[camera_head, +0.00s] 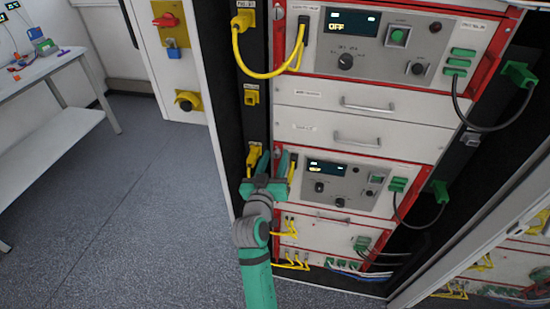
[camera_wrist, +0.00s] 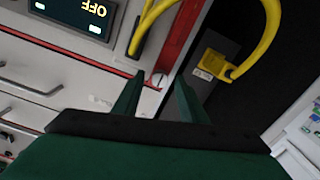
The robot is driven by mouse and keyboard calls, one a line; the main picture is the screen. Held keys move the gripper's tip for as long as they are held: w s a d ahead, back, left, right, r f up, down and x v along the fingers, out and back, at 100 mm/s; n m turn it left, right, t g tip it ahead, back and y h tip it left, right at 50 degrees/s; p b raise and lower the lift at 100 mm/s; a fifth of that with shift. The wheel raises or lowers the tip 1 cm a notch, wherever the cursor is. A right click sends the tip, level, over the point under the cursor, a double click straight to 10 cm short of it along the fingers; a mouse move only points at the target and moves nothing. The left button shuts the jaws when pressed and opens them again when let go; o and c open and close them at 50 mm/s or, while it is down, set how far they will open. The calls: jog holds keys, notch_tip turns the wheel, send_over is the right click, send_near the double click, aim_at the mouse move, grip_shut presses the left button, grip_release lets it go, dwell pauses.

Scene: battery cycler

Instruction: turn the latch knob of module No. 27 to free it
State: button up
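My gripper (camera_head: 273,158) is in front of the lower left part of the rack in the head view, below the upper module (camera_head: 365,80) whose display reads OFF. In the wrist view my gripper (camera_wrist: 157,95) has its two fingers apart, with nothing held. A small pale round knob (camera_wrist: 157,80) with a slot-like mark shows beyond and between the fingertips. It sits at the red frame corner of the module with the OFF display (camera_wrist: 78,14). The fingers do not appear to touch it. No number 27 is legible in either view.
A yellow cable (camera_head: 273,74) loops from the upper module to a yellow socket on the black post, and it also arches near the fingers in the wrist view (camera_wrist: 270,40). A lower module (camera_head: 340,185) stands beside my gripper. Open floor (camera_head: 120,210) lies left.

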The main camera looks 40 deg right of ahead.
jog(key=shift+w+d, duration=0.15)
jog(key=shift+d, duration=0.05)
grip_shut()
